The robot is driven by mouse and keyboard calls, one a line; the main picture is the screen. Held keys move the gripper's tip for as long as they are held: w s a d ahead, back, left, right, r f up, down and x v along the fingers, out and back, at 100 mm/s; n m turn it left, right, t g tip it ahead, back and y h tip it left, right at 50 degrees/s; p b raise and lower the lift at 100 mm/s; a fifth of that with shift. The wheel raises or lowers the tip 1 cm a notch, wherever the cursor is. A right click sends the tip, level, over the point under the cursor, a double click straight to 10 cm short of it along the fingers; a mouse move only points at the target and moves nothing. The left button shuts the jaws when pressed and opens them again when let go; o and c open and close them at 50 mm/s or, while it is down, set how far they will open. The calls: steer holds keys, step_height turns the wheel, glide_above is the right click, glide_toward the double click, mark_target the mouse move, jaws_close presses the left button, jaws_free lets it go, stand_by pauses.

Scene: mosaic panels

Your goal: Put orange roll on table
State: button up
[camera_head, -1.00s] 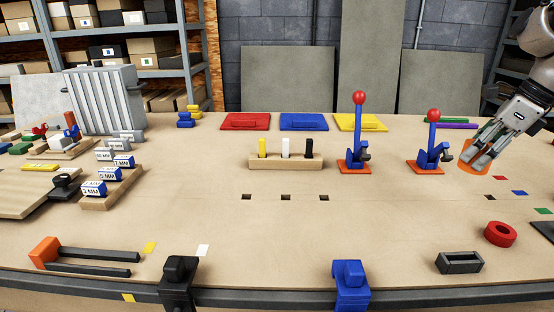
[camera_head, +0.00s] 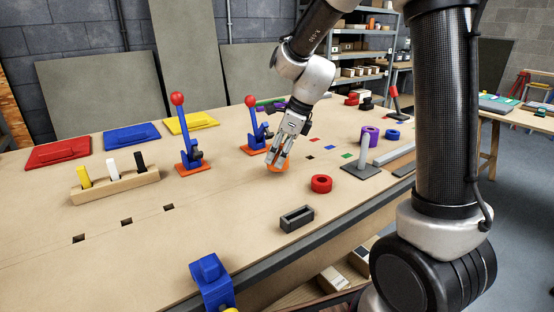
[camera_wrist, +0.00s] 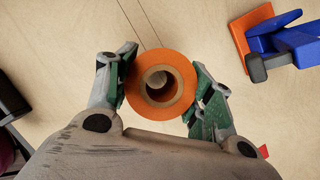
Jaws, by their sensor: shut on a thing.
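The orange roll (camera_wrist: 178,72) is a ring with a brown core. In the wrist view it sits between the two fingers of my gripper (camera_wrist: 163,90), which touch it on both sides. In the head view my gripper (camera_head: 278,158) points down with the orange roll (camera_head: 284,165) between its fingertips, low over or on the wooden table (camera_head: 190,245). I cannot tell whether the roll touches the table.
Blue toggle clamps on orange bases, one (camera_head: 258,130) close left of my gripper, another (camera_head: 187,140) farther left. A red ring (camera_head: 321,184), a black slotted block (camera_head: 297,218) and a post with a purple ring (camera_head: 370,135) stand to the right. Bare tabletop lies in front.

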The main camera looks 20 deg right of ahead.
steer(key=shift+f, duration=1.05)
steer(key=o, duration=1.1)
steer(key=shift+f, duration=0.1)
steer(key=v, duration=1.2)
steer(key=s+d+n+h, duration=0.1)
steer(key=s+d+n, duration=0.2)
steer(key=s+n, duration=0.4)
steer(key=s+d+r+n+t+h, duration=0.1)
steer(key=s+d+n, duration=0.3)
steer(key=s+n, duration=0.4)
steer(key=s+d+n+t+h, duration=0.1)
steer(key=s+d+n+h, duration=0.1)
steer(key=s+n, duration=0.6)
steer(key=shift+s+d+r, duration=0.15)
steer(key=shift+s+d, duration=0.1)
steer(key=shift+d, duration=0.2)
steer(key=shift+s+d+r, duration=0.1)
steer(key=shift+s+d, duration=0.15)
steer(key=shift+d, duration=0.15)
